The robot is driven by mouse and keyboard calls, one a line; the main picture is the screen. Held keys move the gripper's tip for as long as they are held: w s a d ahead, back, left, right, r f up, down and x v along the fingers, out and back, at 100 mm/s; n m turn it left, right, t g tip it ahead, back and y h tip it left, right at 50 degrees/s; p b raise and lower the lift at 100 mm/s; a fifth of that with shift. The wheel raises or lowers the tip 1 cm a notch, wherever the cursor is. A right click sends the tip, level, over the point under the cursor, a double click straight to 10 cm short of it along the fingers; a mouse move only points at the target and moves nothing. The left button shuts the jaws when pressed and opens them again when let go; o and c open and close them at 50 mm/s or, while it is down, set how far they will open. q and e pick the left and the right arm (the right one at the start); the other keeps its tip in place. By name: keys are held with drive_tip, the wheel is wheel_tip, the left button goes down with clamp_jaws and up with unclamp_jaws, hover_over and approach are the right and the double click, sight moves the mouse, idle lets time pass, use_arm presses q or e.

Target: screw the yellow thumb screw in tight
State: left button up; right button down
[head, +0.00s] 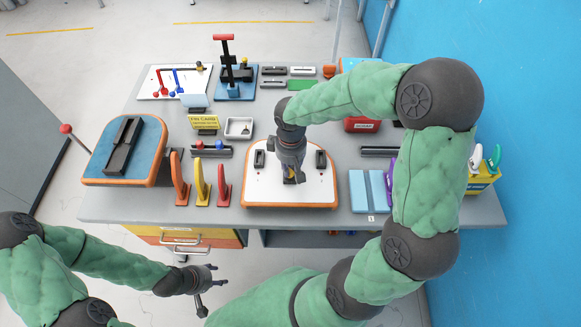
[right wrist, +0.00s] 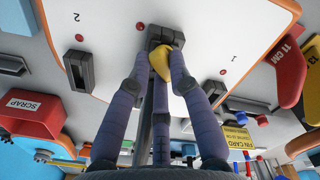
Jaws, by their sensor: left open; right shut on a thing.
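The yellow thumb screw (right wrist: 164,64) shows in the right wrist view at a dark block (right wrist: 162,34) on the white, orange-rimmed board (head: 262,187). My right gripper (right wrist: 162,66) is pointed down at the board with its fingers closed around the screw's head. In the head view the right gripper (head: 293,176) hides most of the screw and its block. How deep the screw sits cannot be seen. My left gripper (head: 207,283) is open and empty, in front of the table and well away from the board.
Two dark blocks (head: 260,158) (head: 320,160) flank the right gripper on the board. Red, yellow and orange upright tools (head: 202,182) stand left of it. A blue board (head: 368,190) lies to its right. A red scrap bin (head: 361,125) stands behind.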

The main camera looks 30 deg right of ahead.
drive_tip(key=shift+m+b, duration=0.35)
drive_tip(key=shift+m, duration=0.65)
drive_tip(key=shift+f+m+b, duration=0.1)
drive_tip(key=shift+m+b, duration=0.4)
drive_tip(key=shift+m, duration=0.3)
drive_tip(key=shift+s+m+b, duration=0.1)
drive_tip(key=shift+m+b, duration=0.2)
drive_tip(key=shift+m, duration=0.6)
drive_tip(key=shift+m+b, duration=0.5)
drive_tip(key=shift+m, duration=1.3)
